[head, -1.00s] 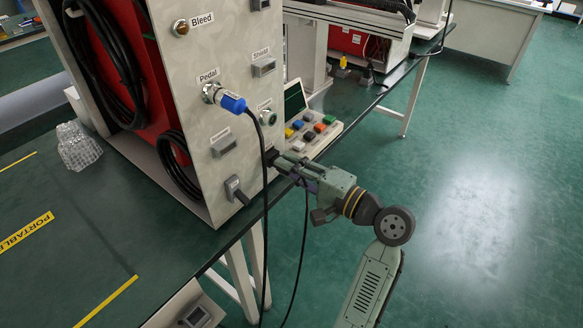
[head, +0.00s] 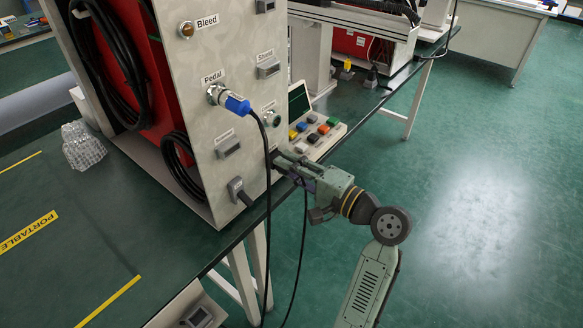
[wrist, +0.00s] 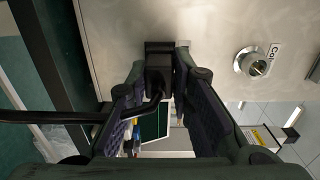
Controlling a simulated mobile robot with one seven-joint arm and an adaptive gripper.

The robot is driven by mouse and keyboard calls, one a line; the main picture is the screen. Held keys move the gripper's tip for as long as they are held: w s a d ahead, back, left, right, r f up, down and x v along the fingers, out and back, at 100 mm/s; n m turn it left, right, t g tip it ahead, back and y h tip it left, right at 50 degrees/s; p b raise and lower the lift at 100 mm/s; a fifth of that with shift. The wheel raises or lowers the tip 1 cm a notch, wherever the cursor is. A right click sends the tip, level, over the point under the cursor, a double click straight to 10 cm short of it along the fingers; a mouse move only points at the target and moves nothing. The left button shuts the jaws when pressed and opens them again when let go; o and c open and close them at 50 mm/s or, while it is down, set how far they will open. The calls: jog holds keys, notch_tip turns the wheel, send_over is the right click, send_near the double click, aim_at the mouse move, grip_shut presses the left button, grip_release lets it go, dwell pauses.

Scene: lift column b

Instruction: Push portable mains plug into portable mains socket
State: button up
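My gripper (head: 281,162) is at the lower right edge of the pale upright panel, its fingers pointing at the panel. In the wrist view my gripper (wrist: 160,75) has its two fingertips closed on either side of a black plug (wrist: 158,78). A black cable leaves the plug toward the left. The plug's far end meets a dark square socket (wrist: 158,47) on the panel. I cannot tell how deep the plug sits in it. In the head view the plug and this socket are mostly hidden by my gripper.
A blue connector (head: 236,105) with a hanging cable sits in the Pedal port. A grey plug (head: 237,186) sits lower on the panel. A round port (wrist: 257,63) is right of the gripper. A button console (head: 316,128) stands behind. Open floor lies to the right.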

jog(key=o, duration=0.5)
jog(key=v, duration=1.2)
dwell(0.5)
